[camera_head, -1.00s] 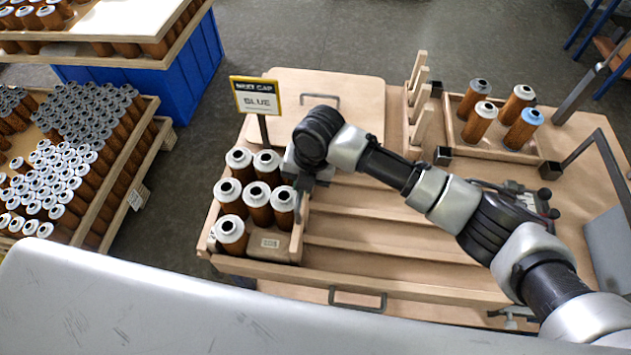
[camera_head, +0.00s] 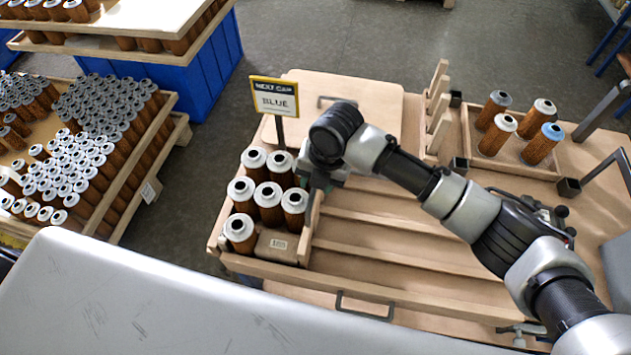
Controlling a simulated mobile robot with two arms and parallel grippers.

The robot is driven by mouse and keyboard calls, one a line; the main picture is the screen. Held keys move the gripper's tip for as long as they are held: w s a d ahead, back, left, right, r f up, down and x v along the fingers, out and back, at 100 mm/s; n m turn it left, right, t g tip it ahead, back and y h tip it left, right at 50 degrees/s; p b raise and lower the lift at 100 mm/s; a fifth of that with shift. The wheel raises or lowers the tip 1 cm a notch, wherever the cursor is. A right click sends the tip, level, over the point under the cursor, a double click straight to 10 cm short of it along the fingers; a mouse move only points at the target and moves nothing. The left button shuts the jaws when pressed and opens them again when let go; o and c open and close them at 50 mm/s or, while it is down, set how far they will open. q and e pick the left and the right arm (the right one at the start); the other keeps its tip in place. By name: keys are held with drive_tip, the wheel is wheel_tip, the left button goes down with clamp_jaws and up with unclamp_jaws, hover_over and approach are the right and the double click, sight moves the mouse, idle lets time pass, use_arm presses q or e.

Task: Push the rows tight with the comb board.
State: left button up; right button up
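Several brown filter cartridges (camera_head: 267,203) with white caps stand upright in rows in a wooden tray (camera_head: 262,268) at the table's left end. My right gripper (camera_head: 318,187) points down at the tray's right side, close beside the cartridges. Its fingers are mostly hidden by my wrist, and I cannot tell whether they hold anything. A wooden piece with upright prongs (camera_head: 437,108) stands at the back middle of the table; I cannot tell whether this is the comb board. My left gripper is not in view.
A sign (camera_head: 274,97) reads "NEXT CAP BLUE". A second wooden tray (camera_head: 510,165) at right holds several cartridges, one blue-capped (camera_head: 543,145). The slatted table middle (camera_head: 370,235) is mostly clear. A crowded cartridge rack (camera_head: 125,205) stands at left.

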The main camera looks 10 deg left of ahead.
wheel_tip(320, 180, up, 9)
drive_tip(key=d+b, duration=0.1)
drive_tip(key=shift+d, duration=0.35)
idle(0.3)
